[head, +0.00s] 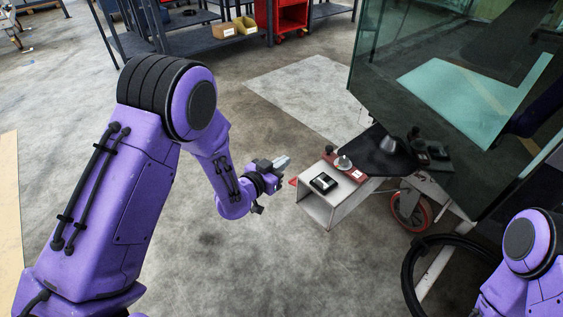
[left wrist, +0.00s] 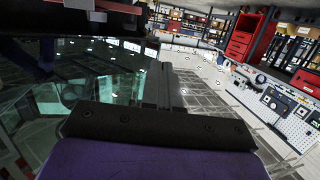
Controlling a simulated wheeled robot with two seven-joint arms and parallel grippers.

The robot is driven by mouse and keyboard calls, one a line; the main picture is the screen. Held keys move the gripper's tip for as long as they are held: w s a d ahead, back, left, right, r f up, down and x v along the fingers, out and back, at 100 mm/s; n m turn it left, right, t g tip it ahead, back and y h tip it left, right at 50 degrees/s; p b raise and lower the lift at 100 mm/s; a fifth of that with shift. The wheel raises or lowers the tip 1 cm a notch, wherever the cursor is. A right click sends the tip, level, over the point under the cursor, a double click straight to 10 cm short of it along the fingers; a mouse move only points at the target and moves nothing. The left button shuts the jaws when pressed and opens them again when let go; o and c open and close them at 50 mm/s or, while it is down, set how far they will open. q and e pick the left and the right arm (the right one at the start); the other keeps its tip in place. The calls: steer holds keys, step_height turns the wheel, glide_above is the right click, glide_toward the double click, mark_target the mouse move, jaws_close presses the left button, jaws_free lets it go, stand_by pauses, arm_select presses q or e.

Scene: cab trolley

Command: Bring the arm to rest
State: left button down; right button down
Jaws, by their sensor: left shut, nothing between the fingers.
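My left arm comes in from the left in the head view and bends down at its elbow. Its gripper (head: 281,163) is shut and empty, with its grey fingers pointing right. It shows over the floor at the upper left of a small white trolley top (head: 325,198), apart from the things on it. In the left wrist view, a dark bar and a purple part of my own arm fill the lower middle. Part of my right arm shows at the lower right of the head view, but its gripper is out of view.
A big glass-sided cab (head: 450,100) stands right. A wheel (head: 410,209) and black hose (head: 409,270) are below. Shelving (head: 205,42) stands behind; floor near the left gripper is clear.

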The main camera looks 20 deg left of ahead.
stand_by(0.4)
arm_select(q)
steer(key=s+a+f+n+g+y, duration=0.3)
steer(key=s+a+f+n, duration=0.1)
steer(key=s+f, duration=0.3)
steer(key=s+a+f+n+g+y, duration=0.2)
steer(key=s+a+f+n+y, duration=0.15)
steer(key=s+f, duration=0.35)
steer(key=s+a+f+n+g+y, duration=0.1)
steer(key=s+f+g, duration=0.3)
steer(key=s, duration=0.7)
steer(key=s+a+f+n+g+y, duration=0.1)
steer(key=s+a+f+n+g, duration=0.2)
steer(key=s, duration=0.8)
step_height(320, 180, up, 24)
steer(key=d+m+p, duration=0.1)
steer(key=p, duration=2.4)
steer(key=shift+s+d, duration=0.3)
steer(key=shift+s, duration=0.05)
steer(key=shift+h, duration=0.25)
